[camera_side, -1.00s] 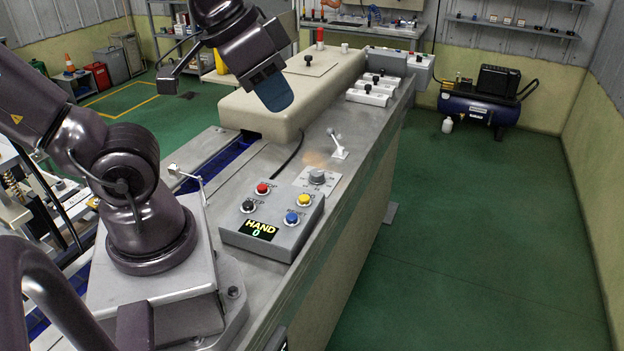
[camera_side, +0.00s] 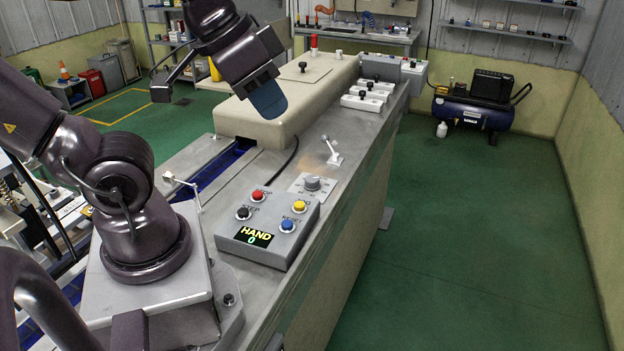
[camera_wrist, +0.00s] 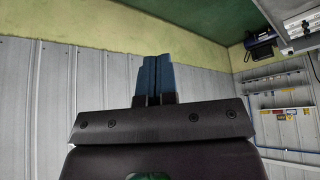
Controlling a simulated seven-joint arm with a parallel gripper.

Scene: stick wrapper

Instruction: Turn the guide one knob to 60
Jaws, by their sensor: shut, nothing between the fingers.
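A grey round knob (camera_side: 312,183) sits on a pale dial plate with small marks, on the metal bench behind the button box. Its marks are too small to read. Several white blocks with black knobs (camera_side: 362,95) stand at the far end of the bench. I cannot tell which knob is guide one. My gripper (camera_side: 268,99) is high above the beige housing, left of and beyond the dial knob, apart from every knob. In the wrist view its blue fingers (camera_wrist: 152,76) are together and empty, with wall and floor behind them.
A grey button box (camera_side: 268,230) with red, black, yellow and blue buttons shows "HAND 0". A small white lever (camera_side: 333,150) stands just behind the dial. The beige housing (camera_side: 290,90) fills the bench's back left. Bare metal surrounds the dial; the right aisle is clear.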

